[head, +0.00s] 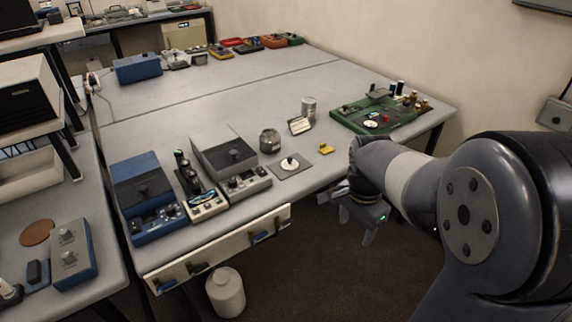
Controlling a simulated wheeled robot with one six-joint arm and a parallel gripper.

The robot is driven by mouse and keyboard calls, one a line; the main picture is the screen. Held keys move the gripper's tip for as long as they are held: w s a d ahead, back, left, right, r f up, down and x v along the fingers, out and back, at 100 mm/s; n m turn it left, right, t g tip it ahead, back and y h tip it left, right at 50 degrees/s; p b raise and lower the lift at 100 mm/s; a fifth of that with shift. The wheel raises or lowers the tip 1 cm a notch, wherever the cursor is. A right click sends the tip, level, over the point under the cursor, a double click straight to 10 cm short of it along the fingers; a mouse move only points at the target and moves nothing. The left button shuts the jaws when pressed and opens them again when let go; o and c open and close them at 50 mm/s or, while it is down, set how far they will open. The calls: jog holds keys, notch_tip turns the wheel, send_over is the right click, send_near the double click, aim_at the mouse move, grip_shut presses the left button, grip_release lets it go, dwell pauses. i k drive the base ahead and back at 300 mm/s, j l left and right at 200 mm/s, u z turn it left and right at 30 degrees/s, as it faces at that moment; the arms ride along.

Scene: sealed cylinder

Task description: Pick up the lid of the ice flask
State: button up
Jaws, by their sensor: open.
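No flask is clearly labelled in the head view, so I cannot tell for certain which vessel is the ice flask. A white, rounded vessel with a narrower top (225,292) stands on the floor below the bench's front edge. On the bench are a dark, squat jar (270,141) and a pale metallic can (309,106). A separate lid cannot be made out. My gripper (357,226) is open and empty, pointing down beyond the bench's front edge, to the right of these vessels and apart from them.
The grey bench (240,105) carries a blue instrument (150,200), a grey instrument (230,160), a small square plate with a knob (290,165) and a green board (380,116). The bench's middle is clear.

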aim_at(290, 164)
jog(key=i+l+u, duration=0.1)
jog(key=u, duration=0.35)
jog(key=i+l+u, duration=0.15)
jog(key=u, duration=0.3)
jog(key=i+l+u, duration=0.15)
jog(key=u, duration=0.25)
jog(key=i+l+u, duration=0.1)
jog(key=l, duration=0.4)
jog(key=i+l+u, duration=0.1)
jog(key=l, duration=0.4)
jog(key=i+l+u, duration=0.15)
jog(key=l, duration=0.4)
jog(key=i+l+u, duration=0.1)
jog(key=l, duration=0.4)
jog(key=i, duration=0.1)
